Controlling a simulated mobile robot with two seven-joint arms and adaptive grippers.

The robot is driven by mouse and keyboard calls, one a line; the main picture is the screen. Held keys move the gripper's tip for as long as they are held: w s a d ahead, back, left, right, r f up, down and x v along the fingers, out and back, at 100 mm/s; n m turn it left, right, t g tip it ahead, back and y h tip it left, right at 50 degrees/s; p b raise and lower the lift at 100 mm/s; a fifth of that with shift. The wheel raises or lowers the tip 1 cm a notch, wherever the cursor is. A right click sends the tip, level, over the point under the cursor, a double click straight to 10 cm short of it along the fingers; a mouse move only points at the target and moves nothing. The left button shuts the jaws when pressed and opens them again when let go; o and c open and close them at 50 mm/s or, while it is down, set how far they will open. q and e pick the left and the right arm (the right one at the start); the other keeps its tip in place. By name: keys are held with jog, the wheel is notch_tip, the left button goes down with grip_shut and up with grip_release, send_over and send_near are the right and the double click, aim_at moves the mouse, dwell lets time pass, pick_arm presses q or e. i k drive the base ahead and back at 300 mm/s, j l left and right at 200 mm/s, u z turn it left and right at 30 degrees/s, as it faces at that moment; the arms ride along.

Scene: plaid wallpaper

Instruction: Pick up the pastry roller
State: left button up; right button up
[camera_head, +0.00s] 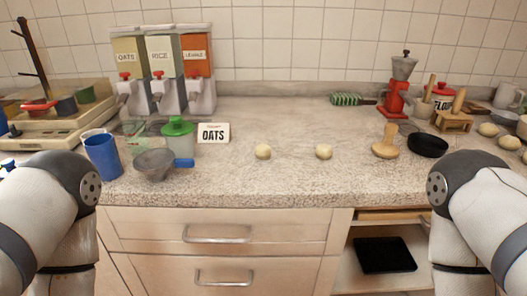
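A green ribbed cylinder with a short dark handle (347,99), which looks like the pastry roller, lies on its side at the back of the counter, right of centre, close to the wall ledge. A wooden tool with a round base and an upright knob (386,149) stands nearer the front; it looks more like a press than a roller. My left and right arms show at the lower left and right edges. Neither gripper is in view, and both arms are well apart from the green cylinder.
The counter (290,185) is clear in the middle, apart from two dough balls (263,151). A red grinder (397,88) and a black pan (428,145) stand right. A lower compartment is open.

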aim_at(456, 114)
jog(key=z, duration=1.25)
